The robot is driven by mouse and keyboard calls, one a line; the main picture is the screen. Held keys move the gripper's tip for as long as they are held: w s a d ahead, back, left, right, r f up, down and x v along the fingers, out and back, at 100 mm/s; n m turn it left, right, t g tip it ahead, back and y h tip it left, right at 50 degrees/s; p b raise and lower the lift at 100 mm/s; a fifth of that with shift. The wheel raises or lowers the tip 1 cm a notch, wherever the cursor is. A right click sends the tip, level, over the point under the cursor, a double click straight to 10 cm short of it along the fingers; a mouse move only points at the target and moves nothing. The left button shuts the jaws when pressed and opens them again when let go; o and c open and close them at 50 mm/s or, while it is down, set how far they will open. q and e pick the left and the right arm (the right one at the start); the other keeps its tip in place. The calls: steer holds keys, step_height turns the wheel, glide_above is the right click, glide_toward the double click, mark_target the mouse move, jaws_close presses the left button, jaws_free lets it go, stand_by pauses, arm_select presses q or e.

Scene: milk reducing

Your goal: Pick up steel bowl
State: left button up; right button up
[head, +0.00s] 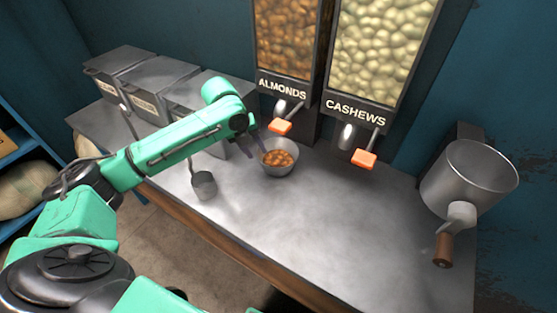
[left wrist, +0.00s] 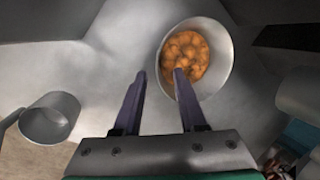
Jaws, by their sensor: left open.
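The steel bowl (head: 281,168) stands upright on the metal counter below the almonds dispenser and holds orange-brown almonds (head: 278,158). In the left wrist view the bowl (left wrist: 226,66) is at the upper right, with almonds (left wrist: 186,58) inside. My left gripper (head: 258,152) is at the bowl's left side in the head view. In the left wrist view its two fingers (left wrist: 160,76) are apart; the right finger's tip overlaps the near part of the bowl, and the left finger is outside it. Nothing is held. I cannot tell whether the finger touches the rim. My right gripper is not in view.
A metal scoop (head: 204,184) lies left of the bowl and shows in the left wrist view (left wrist: 50,118). Grey bins (head: 150,85) stand behind my arm. The almonds dispenser (head: 283,85) and cashews dispenser (head: 365,115) hang above. A metal grinder-like pot (head: 470,180) is at right. The counter front (head: 340,230) is clear.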

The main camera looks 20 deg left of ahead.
mark_target(260, 158)
arm_select(q)
steer(key=x, duration=0.5)
steer(key=shift+s+f, duration=0.25)
steer(key=shift+f, duration=0.05)
steer(key=shift+w+f, duration=0.15)
steer(key=shift+f, duration=0.05)
steer(key=c, duration=0.6)
jaws_close()
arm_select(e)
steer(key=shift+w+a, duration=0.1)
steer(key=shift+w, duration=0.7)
arm_select(q)
steer(key=shift+r, duration=0.1)
